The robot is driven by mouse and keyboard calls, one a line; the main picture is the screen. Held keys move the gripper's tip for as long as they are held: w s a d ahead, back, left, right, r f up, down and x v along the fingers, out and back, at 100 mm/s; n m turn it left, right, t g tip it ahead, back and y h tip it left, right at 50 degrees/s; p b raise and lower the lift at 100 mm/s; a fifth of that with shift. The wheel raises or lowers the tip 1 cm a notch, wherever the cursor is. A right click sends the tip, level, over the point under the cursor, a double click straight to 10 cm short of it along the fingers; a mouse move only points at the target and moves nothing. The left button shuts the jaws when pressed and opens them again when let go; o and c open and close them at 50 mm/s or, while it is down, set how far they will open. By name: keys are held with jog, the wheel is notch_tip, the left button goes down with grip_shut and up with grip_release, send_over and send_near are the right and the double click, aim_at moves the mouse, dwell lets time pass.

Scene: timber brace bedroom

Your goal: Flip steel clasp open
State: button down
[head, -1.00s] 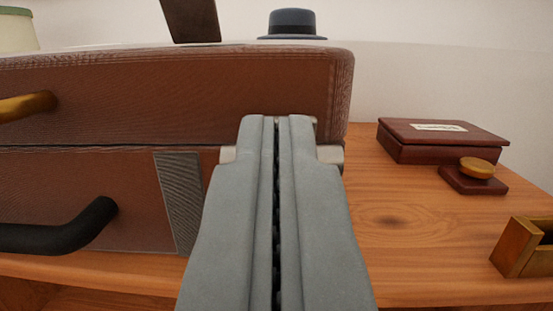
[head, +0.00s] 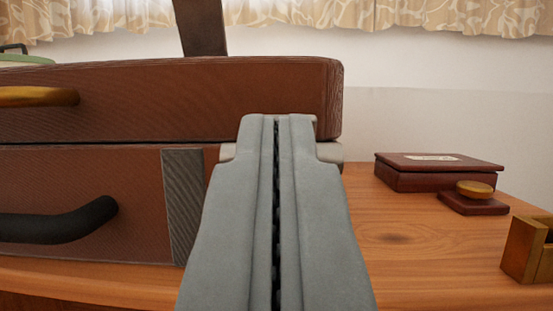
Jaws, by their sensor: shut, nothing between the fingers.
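The brown suitcase (head: 120,105) fills the left and middle of the head view, with a dark seam between lid and body. A pale metal piece that looks like the steel clasp (head: 329,153) shows at seam height on both sides of my fingertips. Its middle is hidden behind them, so I cannot tell its position or whether I touch it. My gripper (head: 277,118) is shut and empty, pointing at the case's front near its right end. A brass-coloured handle (head: 40,97) is on the lid. A black handle (head: 60,225) is on the body.
A grey ribbed strip (head: 182,205) runs down the case body left of my gripper. On the wooden top (head: 400,250) at right are a dark red box (head: 435,172), a small block with a gold knob (head: 474,188) and a brass holder (head: 527,248). Wood between is clear.

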jog(key=shift+s+f+t, duration=0.15)
jog(key=shift+f+t, duration=0.25)
jog(key=shift+f, duration=0.2)
dwell(1.2)
